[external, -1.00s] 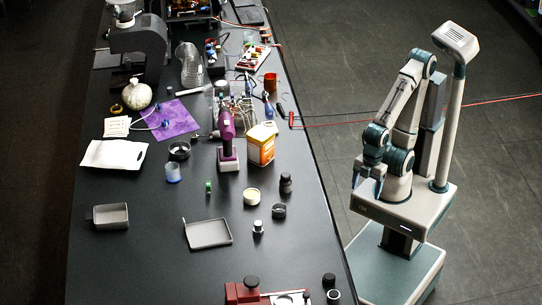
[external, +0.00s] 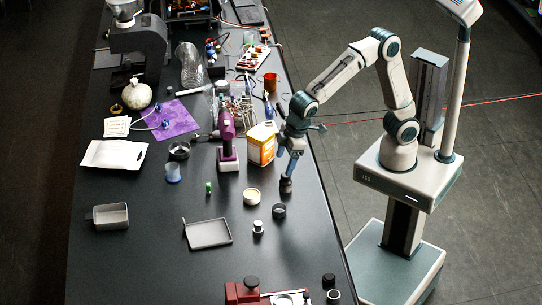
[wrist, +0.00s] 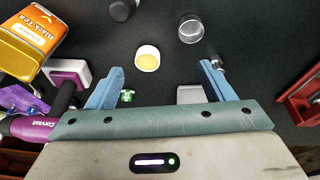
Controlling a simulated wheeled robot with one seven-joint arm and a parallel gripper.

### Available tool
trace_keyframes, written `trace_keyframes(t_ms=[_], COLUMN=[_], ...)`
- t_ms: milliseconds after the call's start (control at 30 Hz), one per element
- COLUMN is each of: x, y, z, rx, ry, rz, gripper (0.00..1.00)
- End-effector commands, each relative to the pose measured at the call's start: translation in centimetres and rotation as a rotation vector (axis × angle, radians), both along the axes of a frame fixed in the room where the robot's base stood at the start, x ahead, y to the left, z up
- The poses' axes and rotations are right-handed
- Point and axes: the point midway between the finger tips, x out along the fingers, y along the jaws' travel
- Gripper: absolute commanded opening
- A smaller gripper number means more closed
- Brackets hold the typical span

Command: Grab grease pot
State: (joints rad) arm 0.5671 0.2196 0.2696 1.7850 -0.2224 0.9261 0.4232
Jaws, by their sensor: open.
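The grease pot, seemingly the small pale round pot with yellow contents, stands on the black bench in the external view (external: 251,197). It also shows in the wrist view (wrist: 147,60), upright and uncovered, beyond my fingertips and left of centre between them. My gripper (wrist: 162,67) is open and empty, with its blue fingers spread. In the external view my gripper (external: 289,170) hangs over the bench near its right edge, behind and to the right of the pot, by the dark jar. The pot is not touched.
A dark jar (external: 286,186) is partly hidden by my gripper.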

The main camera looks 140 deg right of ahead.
Motion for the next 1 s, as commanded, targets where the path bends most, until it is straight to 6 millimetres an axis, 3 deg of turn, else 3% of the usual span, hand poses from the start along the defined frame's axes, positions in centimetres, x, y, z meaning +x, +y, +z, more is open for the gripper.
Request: trace_keyframes(t_ms=[33, 100, 267, 433, 733, 1000], x=[1.0, 1.9, 3.0, 3.5, 4.5, 4.8], y=[-2.0, -4.0, -6.7, -7.4, -8.4, -8.6], z=[-0.5, -0.9, -1.4, -3.0, -8.4, -10.3], rx=[0.008, 0.013, 0.022, 0.025, 0.025, 0.025], ry=[-0.008, -0.02, -0.039, -0.039, -0.039, -0.039], rz=[-0.043, -0.09, -0.153, -0.163, -0.162, -0.161], gripper=[0.75, 0.75, 0.75, 0.75, 0.75, 0.75])
